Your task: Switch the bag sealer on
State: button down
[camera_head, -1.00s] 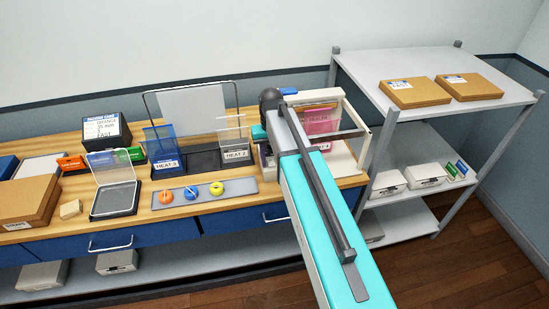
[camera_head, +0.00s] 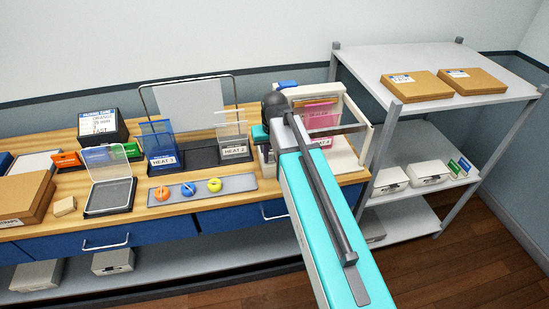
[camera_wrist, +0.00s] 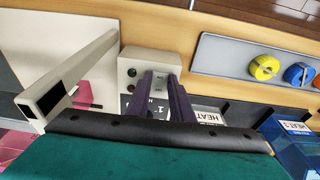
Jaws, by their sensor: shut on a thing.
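The bag sealer (camera_head: 346,152) is a cream machine with an open bar frame at the bench's right end. My arm covers much of it in the head view. In the wrist view its cream control box (camera_wrist: 131,62) has a green light, a dark round spot and a dark panel with white marks. My gripper (camera_wrist: 160,80) has its dark purple fingers at this panel, shut on a small part there, which I take for the switch. The fingers hide the part, so its position cannot be told.
A grey tray with three coloured rings (camera_head: 242,186) lies left of the sealer, near clear stands labelled HEAT (camera_head: 235,151). Pink packets (camera_head: 320,117) stand by the sealer's frame. A shelf rack (camera_head: 440,64) with cardboard boxes stands at the right.

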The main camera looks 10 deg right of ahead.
jog(key=shift+s+t+b, duration=0.1)
jog(key=shift+t+b, duration=0.25)
jog(key=shift+t, duration=0.05)
jog(key=c, duration=1.6)
grip_release()
jog(key=shift+o, duration=0.2)
jog(key=shift+r, duration=0.1)
jog(key=b+v, duration=0.3)
jog(key=v, duration=1)
jog(key=shift+r+b, duration=0.25)
jog(key=shift+b, duration=0.1)
jog(key=shift+s+f, duration=0.1)
jog(key=shift+s, duration=0.1)
